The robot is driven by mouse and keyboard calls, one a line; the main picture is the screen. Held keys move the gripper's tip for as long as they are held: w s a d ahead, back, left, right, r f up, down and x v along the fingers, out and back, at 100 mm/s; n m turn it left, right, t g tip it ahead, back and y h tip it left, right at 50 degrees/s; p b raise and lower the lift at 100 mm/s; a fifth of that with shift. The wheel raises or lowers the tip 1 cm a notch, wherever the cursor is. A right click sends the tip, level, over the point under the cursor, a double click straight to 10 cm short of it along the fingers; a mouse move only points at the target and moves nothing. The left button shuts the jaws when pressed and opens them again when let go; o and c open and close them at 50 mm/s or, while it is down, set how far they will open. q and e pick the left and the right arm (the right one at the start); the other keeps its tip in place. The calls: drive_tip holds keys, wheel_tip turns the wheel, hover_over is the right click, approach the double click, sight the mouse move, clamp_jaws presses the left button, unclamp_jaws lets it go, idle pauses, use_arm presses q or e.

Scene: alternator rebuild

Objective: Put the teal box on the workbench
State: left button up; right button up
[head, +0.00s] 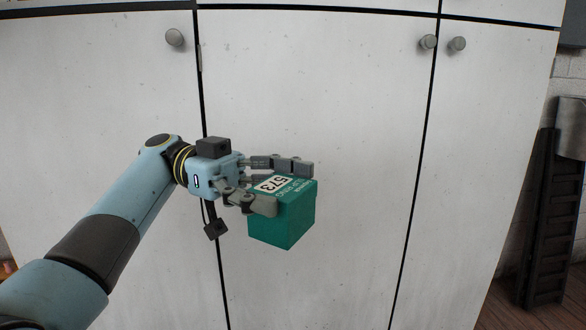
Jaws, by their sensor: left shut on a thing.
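The teal box (284,225) has a white label with the number 573 and white lettering near its top. My left gripper (287,187) comes in from the left and is shut on the box near its upper end. The fingers cover part of the box's top and upper side. The box is held up in front of white cabinet doors, and no surface shows directly beneath it. No workbench top is visible in the head view. My right gripper is not in view.
White cabinet doors (330,100) with round grey knobs (174,37) fill most of the view behind the box. At the right, a black slotted object (550,220) stands by a pale brick wall. A strip of wooden floor (505,310) shows at the lower right.

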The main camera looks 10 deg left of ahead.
use_arm(q)
drive_tip(key=s+a+f+n+t, duration=0.3)
drive_tip(key=f+t, duration=0.1)
drive_tip(key=f, duration=0.2)
drive_tip(key=s+a+f+n+t+h, duration=0.1)
drive_tip(key=s+a+f+n+t, duration=0.2)
drive_tip(key=f, duration=0.4)
drive_tip(key=s+a+f+n+t, duration=0.2)
drive_tip(key=s+a+f+t, duration=0.1)
drive_tip(key=f+t, duration=0.25)
drive_tip(key=w+a+r+n+t+y, duration=0.3)
drive_tip(key=r+n+t+y, duration=0.1)
drive_tip(key=r, duration=0.5)
drive_tip(key=w+a+r+n+t+y, duration=0.3)
drive_tip(key=r+n+t+y, duration=0.1)
drive_tip(key=r+t, duration=0.3)
drive_tip(key=shift+w+r+n+y, duration=0.2)
drive_tip(key=shift+r+n+y, duration=0.1)
drive_tip(key=shift+r+n, duration=0.45)
